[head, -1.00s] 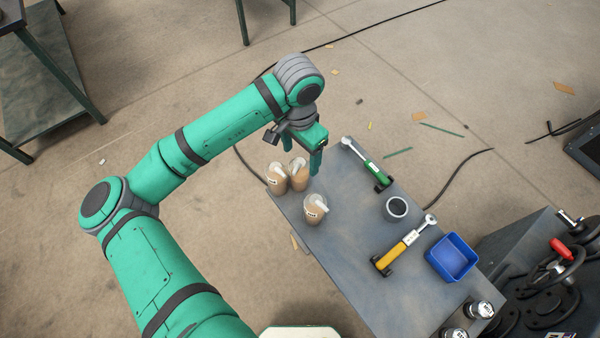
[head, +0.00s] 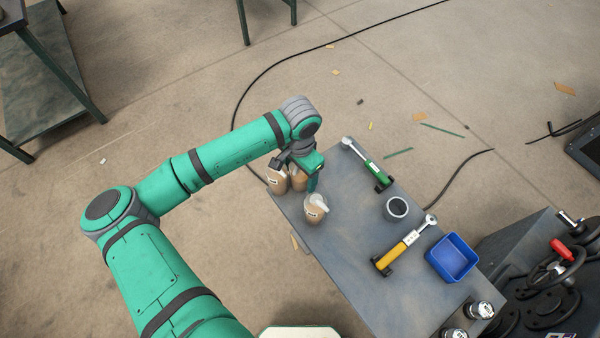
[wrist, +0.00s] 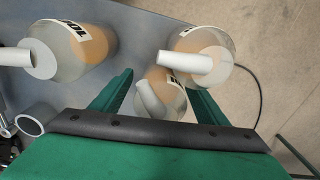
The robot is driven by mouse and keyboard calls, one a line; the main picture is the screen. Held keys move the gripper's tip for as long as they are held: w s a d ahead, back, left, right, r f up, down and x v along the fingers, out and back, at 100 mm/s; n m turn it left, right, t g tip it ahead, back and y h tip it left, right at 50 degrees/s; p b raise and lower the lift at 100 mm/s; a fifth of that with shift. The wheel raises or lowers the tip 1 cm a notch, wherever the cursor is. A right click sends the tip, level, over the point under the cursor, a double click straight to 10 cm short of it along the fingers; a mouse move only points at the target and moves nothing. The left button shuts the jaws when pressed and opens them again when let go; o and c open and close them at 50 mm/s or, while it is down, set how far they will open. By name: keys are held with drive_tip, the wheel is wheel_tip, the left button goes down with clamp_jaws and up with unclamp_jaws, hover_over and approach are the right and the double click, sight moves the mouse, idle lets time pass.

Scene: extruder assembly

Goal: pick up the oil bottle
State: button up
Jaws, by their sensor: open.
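Three similar bottles with brown contents and white spouts stand at the table's far left end; I cannot tell which is the oil bottle. One bottle (head: 277,181) is leftmost and another (head: 298,181) is beside it, partly hidden by my gripper. The third bottle (head: 315,210) stands apart, nearer. My gripper (head: 301,173) is open over the middle bottle. In the wrist view, that bottle (wrist: 162,98) shows between the fingers (wrist: 162,90). The leftmost bottle (wrist: 204,55) is close by the right finger; the third bottle (wrist: 72,52) is left. Its label is only partly readable.
On the table (head: 345,255) lie a green-handled tool (head: 368,163) and a yellow-handled tool (head: 404,246). A grey cup (head: 397,208) and a blue bin (head: 452,257) stand to the right. Metal canisters (head: 480,310) are at the near end.

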drive_tip(key=shift+f, duration=0.15)
drive_tip(key=c, duration=1.3)
wheel_tip(320, 180, up, 18)
drive_tip(key=shift+r, duration=0.1)
